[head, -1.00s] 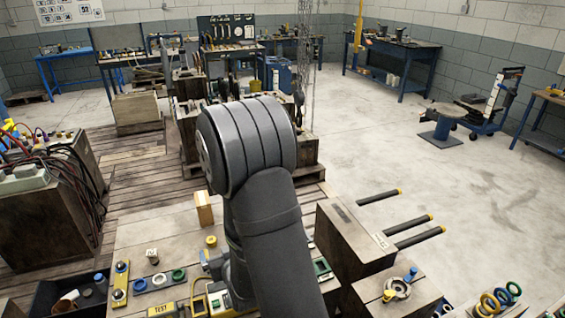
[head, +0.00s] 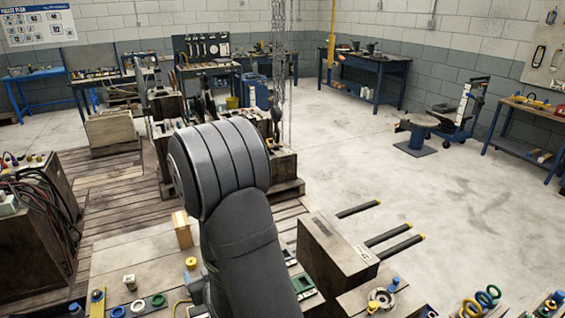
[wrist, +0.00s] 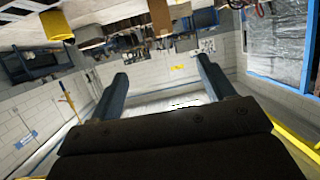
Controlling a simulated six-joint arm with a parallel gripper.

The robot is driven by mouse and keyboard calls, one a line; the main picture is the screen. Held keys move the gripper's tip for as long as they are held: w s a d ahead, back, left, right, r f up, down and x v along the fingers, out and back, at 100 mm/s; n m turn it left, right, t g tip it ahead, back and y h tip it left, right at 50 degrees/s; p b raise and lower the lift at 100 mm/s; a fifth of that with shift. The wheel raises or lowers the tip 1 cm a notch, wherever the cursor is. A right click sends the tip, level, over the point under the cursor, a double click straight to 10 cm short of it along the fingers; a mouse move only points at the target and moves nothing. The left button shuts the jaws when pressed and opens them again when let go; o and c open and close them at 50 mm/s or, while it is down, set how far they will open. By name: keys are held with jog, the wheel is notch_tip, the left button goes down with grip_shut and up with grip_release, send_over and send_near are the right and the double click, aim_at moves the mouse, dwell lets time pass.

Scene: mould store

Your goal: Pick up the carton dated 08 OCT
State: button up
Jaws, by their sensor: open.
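No date can be read on any item, so I cannot tell which is the carton dated 08 OCT. In the head view my arm covers the middle, and the gripper does not show.
A large wooden block (head: 335,250) with dark yellow-tipped prongs stands right of my arm. Hanging chains (head: 279,80) are behind it. A cabinet with cables (head: 40,225) is at left. Coloured rings (head: 487,297) lie at the front right.

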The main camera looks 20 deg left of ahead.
jog(key=m+g+h, duration=0.1)
jog(key=g+h, duration=0.4)
jog(key=h, duration=0.2)
send_near(180, 220)
jog(key=x, duration=0.6)
jog(key=shift+s+d+f, duration=0.15)
jog(key=shift+s+f, duration=0.05)
jog(key=shift+f, duration=0.1)
jog(key=shift+w+x, duration=0.15)
jog(key=shift+x, duration=1.15)
jog(key=shift+w+x, duration=0.2)
jog(key=shift+x, duration=1.1)
jog(key=shift+r, duration=0.2)
jog(key=shift+a, duration=0.2)
jog(key=c, duration=1.2)
jog(key=shift+c, duration=0.2)
